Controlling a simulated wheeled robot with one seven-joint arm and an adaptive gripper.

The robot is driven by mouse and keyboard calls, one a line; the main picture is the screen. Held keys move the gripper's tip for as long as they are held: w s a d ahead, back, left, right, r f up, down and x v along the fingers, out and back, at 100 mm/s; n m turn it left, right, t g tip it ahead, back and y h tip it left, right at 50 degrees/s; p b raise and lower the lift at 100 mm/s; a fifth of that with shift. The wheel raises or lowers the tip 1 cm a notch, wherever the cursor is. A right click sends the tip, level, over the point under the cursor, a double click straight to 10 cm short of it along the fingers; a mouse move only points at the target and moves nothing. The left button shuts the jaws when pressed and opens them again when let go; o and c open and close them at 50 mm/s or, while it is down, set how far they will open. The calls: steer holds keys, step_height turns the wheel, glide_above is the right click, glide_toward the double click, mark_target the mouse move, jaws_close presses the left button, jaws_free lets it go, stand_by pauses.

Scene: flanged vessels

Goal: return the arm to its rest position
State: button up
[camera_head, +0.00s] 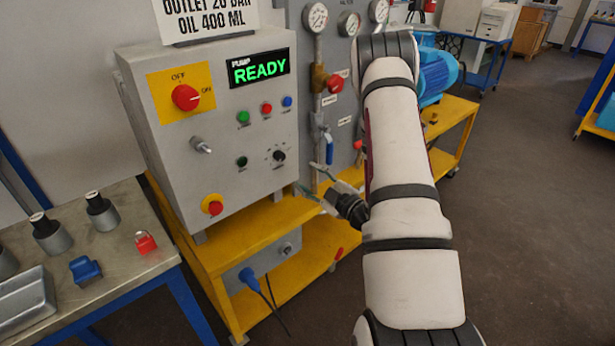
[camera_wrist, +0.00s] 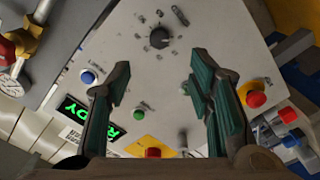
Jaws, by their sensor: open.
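My gripper (camera_head: 311,178) is open, with nothing between its fingers. It is near the right edge of the grey control box (camera_head: 222,130), with its fingertips pointing left. In the wrist view the green-padded fingers (camera_wrist: 161,76) stand apart in front of the box's face. The black selector knob (camera_wrist: 159,38) shows beyond the fingertips, apart from them as far as I can tell. My arm reaches forward through the right middle of the head view and hides part of the gauge panel.
The box has a lit READY display (camera_head: 259,69), a red OFF/ON switch (camera_head: 186,97) and a red stop button (camera_head: 212,205). Gauges (camera_head: 315,17) and a blue-handled valve (camera_head: 328,148) stand close behind my gripper. A workbench (camera_head: 125,262) is at left. Open floor (camera_head: 530,200) lies right.

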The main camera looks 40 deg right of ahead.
stand_by(0.4)
steer(key=w+a+r+m+g+h, duration=0.1)
steer(key=w+a+r+g, duration=0.15)
steer(key=w+r, duration=0.4)
steer(key=s+a+r+m+g+h, duration=0.1)
steer(key=s+a+r+m+g, duration=0.1)
steer(key=r, duration=0.3)
steer(key=s+a+r+m+g+h, duration=0.1)
steer(key=s+a+r+g, duration=0.2)
steer(key=r, duration=0.2)
steer(key=s+a+r+m+g, duration=0.2)
steer(key=s+a, duration=0.3)
steer(key=s, duration=0.4)
steer(key=s+a+r+m+g+y, duration=0.1)
steer(key=s+a+r+g, duration=0.1)
steer(key=s+a, duration=0.4)
steer(key=s+a+r+m+g+y, duration=0.1)
steer(key=s+a, duration=0.5)
steer(key=s, duration=0.6)
steer(key=shift+s+r+m+g, duration=0.25)
steer(key=shift+r+m+g, duration=0.25)
steer(key=shift+m, duration=0.3)
